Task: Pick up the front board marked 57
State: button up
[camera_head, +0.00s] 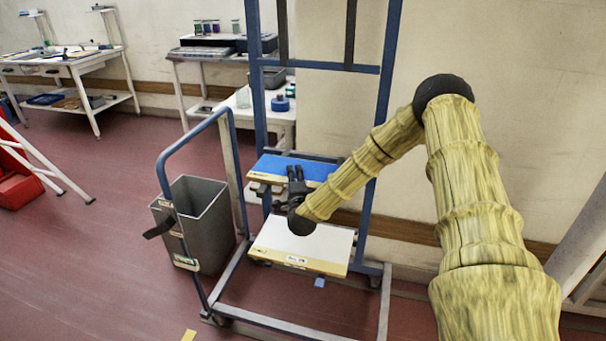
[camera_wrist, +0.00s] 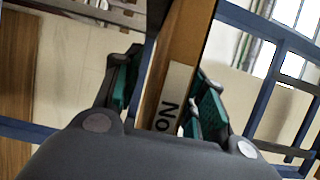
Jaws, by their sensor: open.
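A blue-topped board (camera_head: 281,166) with a pale wooden front edge lies on the upper level of a blue-framed rack. A white-topped board (camera_head: 312,243) with a labelled wooden edge lies lower and nearer. Both numbers are too small to read. My gripper (camera_head: 297,181) is open at the front edge of the blue-topped board. In the wrist view, a wooden board edge (camera_wrist: 179,50) stands between the two open fingers (camera_wrist: 163,92). Its label reads "NO"; the number is hidden behind the gripper body. I cannot tell whether either finger touches it.
The rack's blue uprights (camera_head: 378,130) stand close around the boards. A grey bin (camera_head: 198,222) stands left of the rack, beside its blue handle rail. A white table (camera_head: 285,112) with tape rolls is behind. Red floor (camera_head: 90,270) is open at left.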

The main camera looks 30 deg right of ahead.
grip_shut()
dwell(0.4)
jog(key=shift+r, duration=0.8)
notch_tip(320, 180, up, 2)
jog(key=shift+b, duration=0.35)
jog(key=r+b+v, duration=0.1)
jog(key=b+v, duration=0.1)
jog(key=v, duration=1.4)
jog(key=shift+r, duration=0.2)
